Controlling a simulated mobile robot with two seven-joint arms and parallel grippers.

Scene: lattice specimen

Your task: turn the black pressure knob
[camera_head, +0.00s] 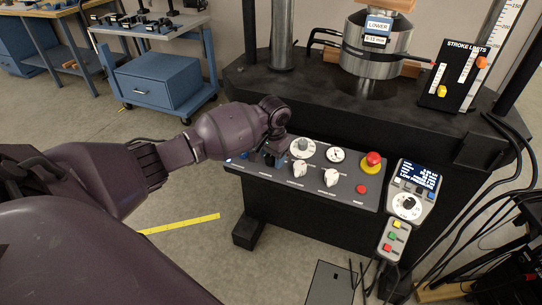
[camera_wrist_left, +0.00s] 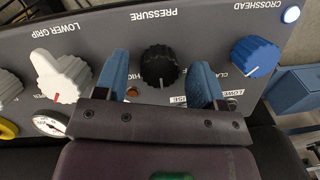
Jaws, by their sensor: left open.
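The black pressure knob (camera_wrist_left: 158,66) shows in the left wrist view, under an upside-down PRESSURE label on the grey control panel (camera_wrist_left: 110,30). My left gripper (camera_wrist_left: 160,74) is open, its two blue fingers on either side of the knob with a visible gap at each side. In the head view my left gripper (camera_head: 271,156) is over the left part of the panel (camera_head: 343,199) and hides the black knob. My right gripper is in neither view.
A blue crosshead knob (camera_wrist_left: 255,57) and a white lower grip knob (camera_wrist_left: 62,77) flank the black knob. Farther along are a red mushroom button (camera_head: 373,160) and a handset (camera_head: 408,203) with a screen. The press column (camera_head: 282,35) stands behind. Cables hang at the right.

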